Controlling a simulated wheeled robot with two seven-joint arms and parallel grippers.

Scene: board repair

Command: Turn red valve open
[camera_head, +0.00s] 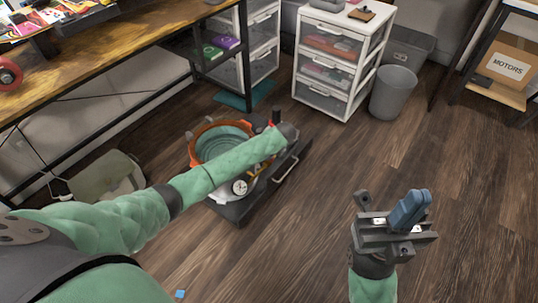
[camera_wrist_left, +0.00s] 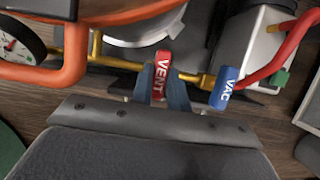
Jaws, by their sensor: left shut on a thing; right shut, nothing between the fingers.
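The red valve handle (camera_wrist_left: 160,72), marked VENT, sits on a brass pipe in the left wrist view. My left gripper (camera_wrist_left: 164,84) has its blue-grey fingers on both sides of the handle and is shut on it. In the head view my left arm reaches over the pot-and-pump unit (camera_head: 222,142), and its gripper and the red valve are hidden there. A blue handle (camera_wrist_left: 226,88) marked VAC stands just right of the red one. My right gripper (camera_head: 410,208) is shut and empty above the floor at the right.
A wooden workbench (camera_head: 110,62), a white drawer unit (camera_head: 335,62) and a grey bin (camera_head: 393,93) stand around. The floor at right is clear.

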